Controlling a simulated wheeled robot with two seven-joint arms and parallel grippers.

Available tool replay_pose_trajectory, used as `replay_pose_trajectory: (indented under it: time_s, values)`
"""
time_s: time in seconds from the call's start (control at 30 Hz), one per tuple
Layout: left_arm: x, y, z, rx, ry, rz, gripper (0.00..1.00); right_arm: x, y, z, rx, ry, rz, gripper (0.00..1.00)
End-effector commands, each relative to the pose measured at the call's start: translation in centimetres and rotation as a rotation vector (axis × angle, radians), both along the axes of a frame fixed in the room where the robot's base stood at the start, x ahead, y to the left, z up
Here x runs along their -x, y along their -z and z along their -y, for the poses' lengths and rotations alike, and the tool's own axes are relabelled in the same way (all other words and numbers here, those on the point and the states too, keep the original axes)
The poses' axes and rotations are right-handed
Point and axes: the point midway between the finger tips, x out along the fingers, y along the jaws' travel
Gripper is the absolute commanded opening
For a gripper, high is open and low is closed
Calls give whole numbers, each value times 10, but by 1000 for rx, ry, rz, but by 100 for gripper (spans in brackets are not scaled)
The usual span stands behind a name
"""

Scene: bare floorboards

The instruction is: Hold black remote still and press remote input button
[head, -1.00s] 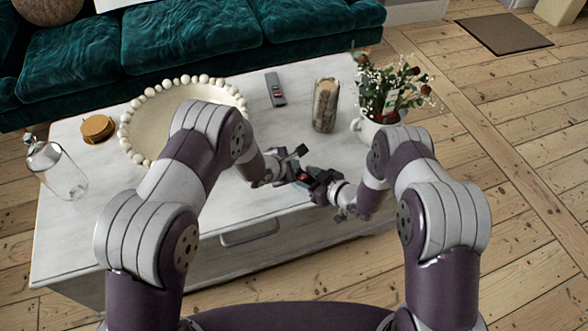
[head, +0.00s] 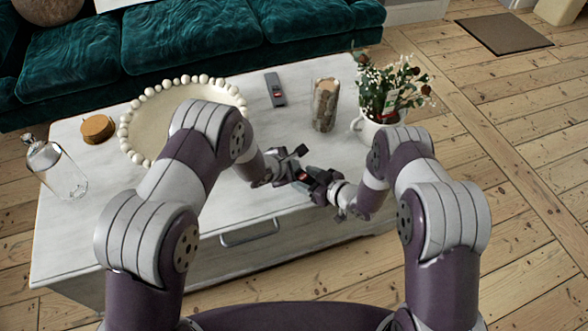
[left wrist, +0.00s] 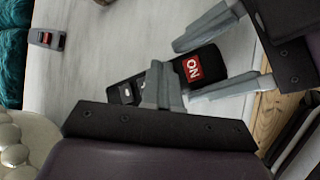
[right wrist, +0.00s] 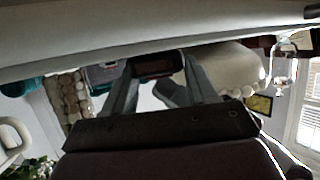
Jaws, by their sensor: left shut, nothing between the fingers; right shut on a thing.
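A black remote (left wrist: 201,62) with a red label is held above the white table. My right gripper (right wrist: 158,75) is shut on it, with one finger on each side; the remote also shows end-on in the right wrist view (right wrist: 155,65). My left gripper (left wrist: 160,72) is shut and empty, with its fingertips over the remote's face beside the red label. A small light button mark (left wrist: 126,92) shows left of the fingertips. Whether the fingertips touch the remote or a button, I cannot tell. In the head view my left gripper (head: 293,172) and right gripper (head: 318,180) meet near the table's front.
A white table (head: 85,235) carries a grey remote (head: 275,90), a beaded tray (head: 150,120), brown coasters (head: 97,128), a glass bottle (head: 60,170), a log-like cylinder (head: 325,105) and a flower pot (head: 378,125). A green sofa (head: 190,35) stands behind.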

Motion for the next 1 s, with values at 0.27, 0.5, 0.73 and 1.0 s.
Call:
replay_pose_trajectory:
  time_s: [0.27,0.5,0.73,1.0]
  values:
    - [0,-10,0,-1,1,0,0,0,0,0,-1,0,1,23]
    - [0,-13,0,0,1,2,0,0,0,0,-1,0,1,23]
    - [0,-35,0,0,1,3,0,0,0,0,0,0,0,23]
    - [0,-58,0,0,1,2,0,0,0,0,-1,0,1,23]
